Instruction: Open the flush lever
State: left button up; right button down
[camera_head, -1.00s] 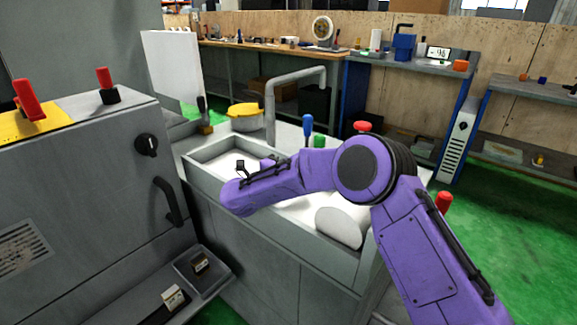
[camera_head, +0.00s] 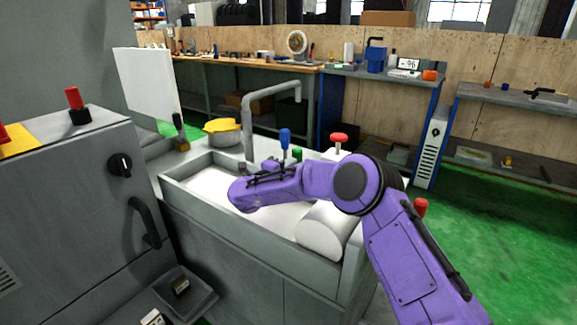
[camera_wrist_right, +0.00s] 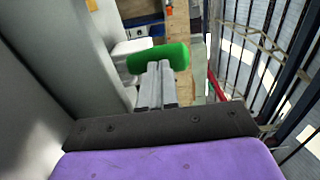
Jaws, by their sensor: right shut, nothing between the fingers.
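The picture does not label the flush lever. At the machine's back edge stand a blue-handled lever (camera_head: 285,138), a green handle (camera_head: 297,154) and a red knob (camera_head: 339,137). The green handle also shows in the right wrist view (camera_wrist_right: 165,56), directly beyond my fingertips. My right gripper (camera_wrist_right: 160,68) has its fingers together, with nothing between them. Its tips overlap the green handle's lower edge in that view; I cannot tell if they touch. In the head view my right forearm reaches leftward over the grey tray, mostly hiding the gripper. My left gripper is not in view.
The grey tray (camera_head: 207,228) holds a white cylinder (camera_head: 323,230). A bent grey pipe (camera_head: 249,120) rises behind the tray. A grey cabinet with a black handle (camera_head: 146,222) stands left. Workbenches line the back wall. Green floor is open at right.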

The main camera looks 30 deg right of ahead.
aim_at(301, 152)
jog(key=d+g+y+p, duration=0.1)
jog(key=y+p, duration=0.1)
jog(key=w+d+r+y+p, duration=0.1)
jog(key=d+p, duration=0.1)
jog(key=p, duration=0.1)
jog(key=d+r+g+y+p, duration=0.1)
jog(key=y+p, duration=0.1)
jog(key=shift+w+d+g+y, duration=0.3)
jog(key=shift+w+d, duration=0.05)
jog(key=shift+w, duration=0.05)
jog(key=shift+w+d+f+g+y+p, duration=0.25)
jog(key=shift+d+g+y+p, duration=0.05)
jog(key=shift+d+y+p, duration=0.35)
jog(key=shift+x, duration=1)
jog(key=shift+w+d+r, duration=0.1)
jog(key=shift+d+r, duration=0.1)
